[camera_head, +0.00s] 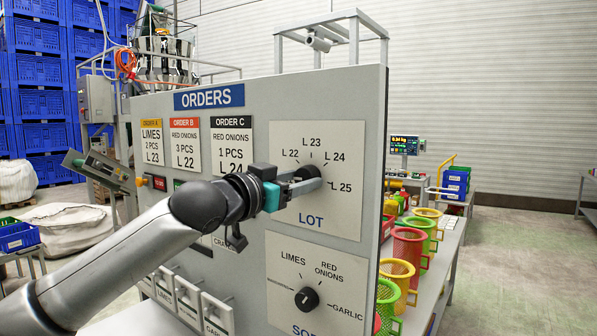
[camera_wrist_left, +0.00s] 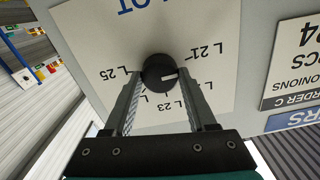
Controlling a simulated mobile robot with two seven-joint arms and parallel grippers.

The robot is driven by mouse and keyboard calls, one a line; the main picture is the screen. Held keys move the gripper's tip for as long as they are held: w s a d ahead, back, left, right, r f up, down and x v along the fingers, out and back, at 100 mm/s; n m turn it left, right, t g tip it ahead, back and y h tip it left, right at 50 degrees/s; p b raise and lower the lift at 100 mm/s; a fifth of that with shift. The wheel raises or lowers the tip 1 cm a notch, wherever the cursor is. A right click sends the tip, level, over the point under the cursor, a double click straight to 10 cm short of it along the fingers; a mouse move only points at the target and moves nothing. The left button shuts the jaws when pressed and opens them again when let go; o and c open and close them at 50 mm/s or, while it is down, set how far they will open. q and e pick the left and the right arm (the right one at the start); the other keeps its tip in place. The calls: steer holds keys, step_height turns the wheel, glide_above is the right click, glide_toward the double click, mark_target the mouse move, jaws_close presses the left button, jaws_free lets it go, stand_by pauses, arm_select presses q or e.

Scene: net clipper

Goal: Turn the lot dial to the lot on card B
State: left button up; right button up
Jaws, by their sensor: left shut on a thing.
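The lot dial (camera_head: 309,172) is a black knob on the white LOT plate (camera_head: 345,220), partly hidden by my fingers in the head view. My left gripper (camera_head: 298,186) is shut on it, one finger on either side. In the left wrist view, upside down, the dial (camera_wrist_left: 157,72) has a white mark pointing right, to the L 21 and L 22 side; the right finger hides the exact tick. The labels L 22 to L 25 show in the head view. Card B (camera_head: 186,145), with a red head, reads RED ONIONS, 3 PCS, L 22. My right gripper is out of view.
Below is a second dial (camera_head: 307,299) with LIMES, RED ONIONS and GARLIC labels. Cards A (camera_head: 152,143) and C (camera_head: 231,145) flank card B. Coloured net baskets (camera_head: 408,246) stand on a bench right of the panel.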

arm_select(q)
steer(key=m+p, duration=0.5)
steer(key=p, duration=0.1)
steer(key=shift+r, duration=0.15)
steer(key=shift+m+p, duration=1.25)
steer(key=shift+m, duration=0.25)
steer(key=shift+f, duration=0.2)
steer(key=o, duration=1.4)
steer(key=shift+s, duration=0.1)
steer(key=shift+b+v, duration=1.95)
steer(key=shift+v, duration=5.6)
